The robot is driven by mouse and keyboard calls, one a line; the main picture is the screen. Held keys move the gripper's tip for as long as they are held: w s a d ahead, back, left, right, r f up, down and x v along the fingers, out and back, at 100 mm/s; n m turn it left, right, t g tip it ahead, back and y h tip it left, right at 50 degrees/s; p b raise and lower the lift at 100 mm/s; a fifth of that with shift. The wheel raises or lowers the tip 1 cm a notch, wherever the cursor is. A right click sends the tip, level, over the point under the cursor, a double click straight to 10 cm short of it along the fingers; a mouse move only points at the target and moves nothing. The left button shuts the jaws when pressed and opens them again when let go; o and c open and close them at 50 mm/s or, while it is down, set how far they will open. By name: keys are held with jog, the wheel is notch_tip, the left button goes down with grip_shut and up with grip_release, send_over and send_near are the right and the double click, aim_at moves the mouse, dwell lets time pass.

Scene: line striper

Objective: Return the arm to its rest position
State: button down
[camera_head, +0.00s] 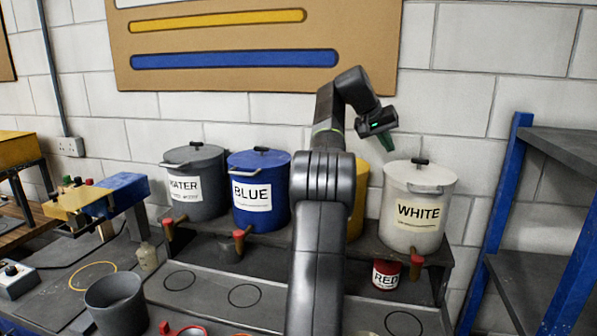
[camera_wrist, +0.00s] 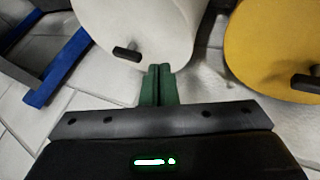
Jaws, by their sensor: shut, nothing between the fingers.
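My arm rises through the middle of the head view and bends over at the top, in front of the shelf of paint pots. My gripper (camera_head: 387,142) hangs at its end, tilted down, above and to the left of the white pot's lid. In the wrist view the two green fingers of my gripper (camera_wrist: 159,70) lie together with nothing between them. The white pot (camera_head: 411,226) stands upright at the right end of the shelf; it also shows behind the fingertips in the wrist view (camera_wrist: 150,30).
A grey water pot (camera_head: 209,205), a blue pot (camera_head: 268,215) and a yellow pot (camera_head: 360,185), partly hidden by my arm, share the shelf. A small red tin (camera_head: 386,275) sits below. A blue-framed rack (camera_head: 572,270) stands at right. The wall above the pots holds a board (camera_head: 240,75).

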jog(key=shift+v, duration=2.3)
jog(key=shift+s+d, duration=0.15)
jog(key=shift+s, duration=0.05)
